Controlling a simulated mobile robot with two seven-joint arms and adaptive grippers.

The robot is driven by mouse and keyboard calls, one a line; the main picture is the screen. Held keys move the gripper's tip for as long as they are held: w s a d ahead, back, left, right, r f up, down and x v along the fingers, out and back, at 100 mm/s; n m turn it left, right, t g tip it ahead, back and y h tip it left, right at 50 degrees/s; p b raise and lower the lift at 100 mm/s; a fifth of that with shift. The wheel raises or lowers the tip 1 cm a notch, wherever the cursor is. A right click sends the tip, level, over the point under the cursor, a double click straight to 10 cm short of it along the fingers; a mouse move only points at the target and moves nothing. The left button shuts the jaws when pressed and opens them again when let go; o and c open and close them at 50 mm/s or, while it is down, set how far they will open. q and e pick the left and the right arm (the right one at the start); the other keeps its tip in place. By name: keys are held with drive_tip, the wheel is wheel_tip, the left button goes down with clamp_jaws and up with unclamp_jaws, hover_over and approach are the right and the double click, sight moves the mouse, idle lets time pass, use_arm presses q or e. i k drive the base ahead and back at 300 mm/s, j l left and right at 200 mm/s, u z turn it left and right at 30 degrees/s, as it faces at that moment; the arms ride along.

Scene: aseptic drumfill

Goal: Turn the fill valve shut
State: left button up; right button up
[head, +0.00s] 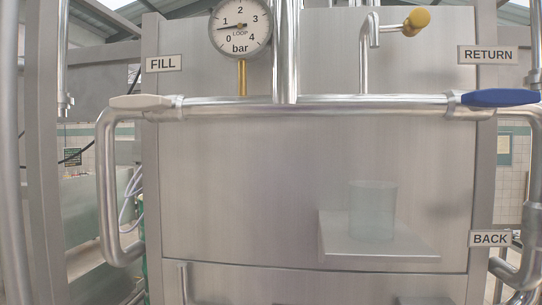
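The fill valve's white lever handle (140,101) is at the left end of the horizontal steel pipe (370,105), just below the FILL label (164,63). The lever points left and lies roughly in line with that pipe, nearly level. The pipe bends down to the left of the panel. Neither of my grippers is in view, and nothing touches the lever.
A pressure gauge (240,27) reads between 0 and 1 bar. A blue lever (500,97) sits below the RETURN label (487,55). A yellow-ended tap (416,20) juts out above the pipe. A clear beaker (373,210) stands on a shelf (335,243). A BACK label (490,239) is lower right.

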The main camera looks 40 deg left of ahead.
sight(147, 103)
drive_tip(key=u, duration=2)
